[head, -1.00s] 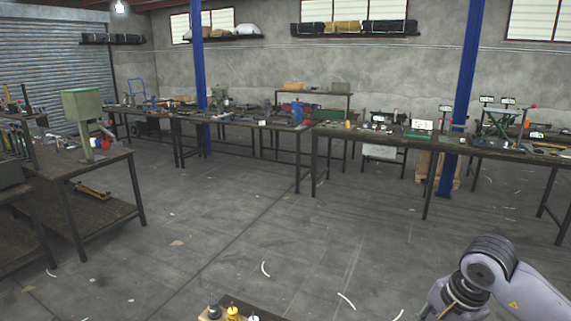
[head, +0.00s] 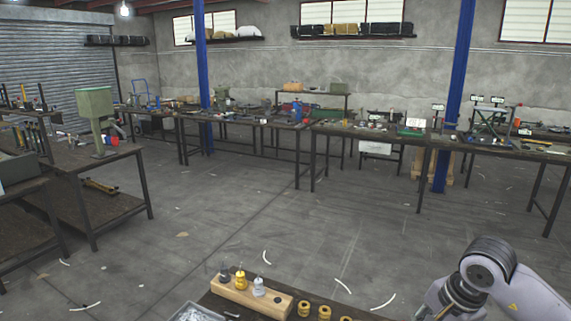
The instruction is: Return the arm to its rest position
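Part of my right arm shows at the lower right of the head view, a grey-lilac link with a dark ringed joint. It is bent, and its lower end runs out of the bottom of the picture. The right gripper is outside the frame. My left arm and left gripper do not show at all. Whether either gripper holds anything cannot be seen.
Close below, a dark table (head: 207,301) carries a wooden block (head: 243,297) with several knobbed tools, and yellow ring-like parts (head: 304,308). A green press (head: 96,116) stands on the left bench. Benches line the back; the middle floor (head: 225,215) is clear.

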